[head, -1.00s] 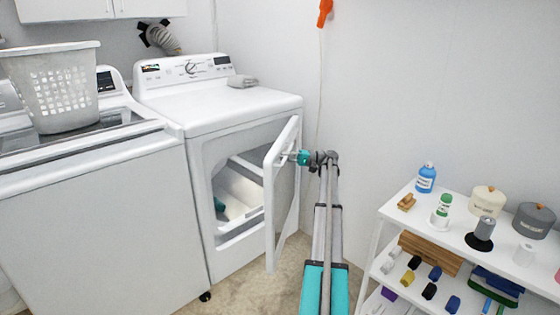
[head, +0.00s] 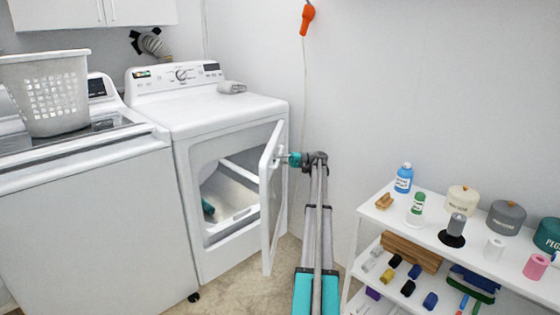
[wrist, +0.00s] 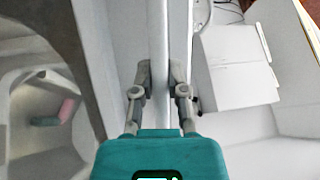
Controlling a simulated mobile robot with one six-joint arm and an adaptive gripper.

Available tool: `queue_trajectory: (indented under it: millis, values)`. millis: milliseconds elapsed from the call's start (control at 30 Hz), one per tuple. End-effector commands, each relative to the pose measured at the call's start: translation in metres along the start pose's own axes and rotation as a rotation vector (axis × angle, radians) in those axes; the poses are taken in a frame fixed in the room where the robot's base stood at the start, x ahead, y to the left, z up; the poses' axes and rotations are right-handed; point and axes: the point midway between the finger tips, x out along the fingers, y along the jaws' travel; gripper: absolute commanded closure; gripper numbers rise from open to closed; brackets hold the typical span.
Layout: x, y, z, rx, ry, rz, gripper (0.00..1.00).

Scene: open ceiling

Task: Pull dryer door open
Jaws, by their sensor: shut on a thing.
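The white dryer (head: 215,130) stands against the back wall with its front opening uncovered. Its door (head: 268,215) is swung well out, hinged at the right side, and I see it nearly edge-on. My gripper (head: 283,159) is at the door's upper part in the head view. In the wrist view my gripper (wrist: 160,85) has one finger on each side of the door's edge (wrist: 158,40), shut on it. The dryer's drum opening (head: 230,190) shows a teal item inside. The contact itself is partly hidden in the head view.
A white washer (head: 90,215) with a laundry basket (head: 50,95) on top stands left of the dryer. A white shelf (head: 450,225) with bottles, jars and brushes stands at the right. Bare floor (head: 245,290) lies before the dryer.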

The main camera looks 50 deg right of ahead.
Motion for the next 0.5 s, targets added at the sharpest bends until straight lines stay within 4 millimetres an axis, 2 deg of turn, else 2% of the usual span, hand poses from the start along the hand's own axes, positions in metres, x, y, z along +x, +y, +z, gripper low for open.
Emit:
queue_trajectory:
  millis: [100,133,300,500]
  values:
    - [-0.0013,-0.0012,-0.0039,-0.002,0.008,-0.004,1.0]
    - [-0.0015,-0.0012,-0.0038,-0.002,0.008,-0.004,0.78]
    - [-0.0018,-0.0009,-0.0022,-0.001,0.006,-0.002,0.46]
    - [-0.002,-0.0006,-0.0008,-0.001,0.005,0.0,0.46]
